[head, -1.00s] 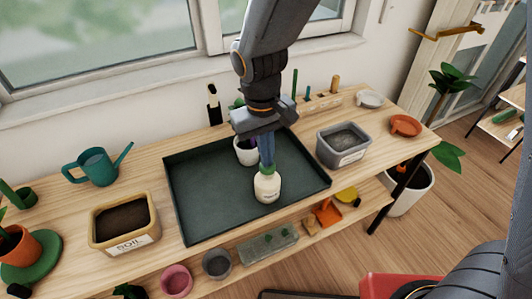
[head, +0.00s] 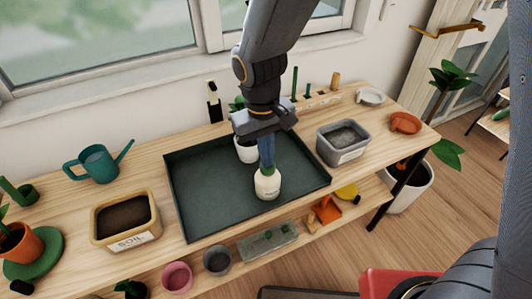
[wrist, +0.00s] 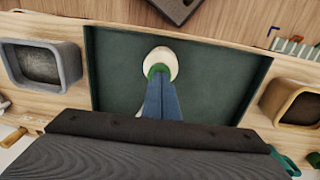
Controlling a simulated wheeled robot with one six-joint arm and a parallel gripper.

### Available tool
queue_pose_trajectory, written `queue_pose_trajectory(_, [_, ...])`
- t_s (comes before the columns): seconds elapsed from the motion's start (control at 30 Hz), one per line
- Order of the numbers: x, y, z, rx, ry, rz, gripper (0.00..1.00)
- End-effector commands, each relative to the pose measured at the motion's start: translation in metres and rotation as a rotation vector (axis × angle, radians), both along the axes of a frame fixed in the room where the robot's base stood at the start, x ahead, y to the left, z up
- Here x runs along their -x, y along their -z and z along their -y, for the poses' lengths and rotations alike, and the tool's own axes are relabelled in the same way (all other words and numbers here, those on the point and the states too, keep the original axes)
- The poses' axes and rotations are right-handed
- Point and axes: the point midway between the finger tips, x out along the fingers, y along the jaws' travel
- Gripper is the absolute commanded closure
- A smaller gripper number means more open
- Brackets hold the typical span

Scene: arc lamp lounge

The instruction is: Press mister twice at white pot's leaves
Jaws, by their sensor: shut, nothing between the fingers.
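The mister (head: 267,186) is a cream-white bottle standing upright in the dark green tray (head: 208,205). Its green top (wrist: 156,70) shows in the wrist view, beside the fingertips. My gripper (head: 267,167) is shut and empty, its blue fingers pointing down at the mister's top. In the wrist view the fingertips (wrist: 162,78) overlap the top; I cannot tell if they touch it. The white pot (head: 246,153) stands behind the mister in the tray. Its leaves (head: 237,104) are mostly hidden behind my gripper.
A soil bin (head: 125,222) and a teal watering can (head: 98,165) are left of the tray. A grey bin (head: 343,143) is at its right. Terracotta and pale dishes stand at the far right end. The tray's left half is clear. A lower shelf holds small pots.

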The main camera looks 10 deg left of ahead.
Motion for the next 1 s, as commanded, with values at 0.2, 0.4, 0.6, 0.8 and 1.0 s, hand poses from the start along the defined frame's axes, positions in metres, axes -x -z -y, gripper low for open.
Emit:
queue_pose_trajectory(0.2, [0.001,-0.030,0.000,-0.002,0.003,0.003,1.00])
queue_pose_trajectory(0.4, [-0.001,-0.058,-0.003,-0.007,0.003,0.009,1.00])
queue_pose_trajectory(0.6, [0.001,-0.095,-0.004,-0.005,0.002,0.009,1.00])
queue_pose_trajectory(0.8, [0.002,-0.122,-0.006,-0.004,0.003,0.007,1.00])
queue_pose_trajectory(1.0, [0.004,-0.133,-0.006,-0.003,0.003,0.004,1.00])
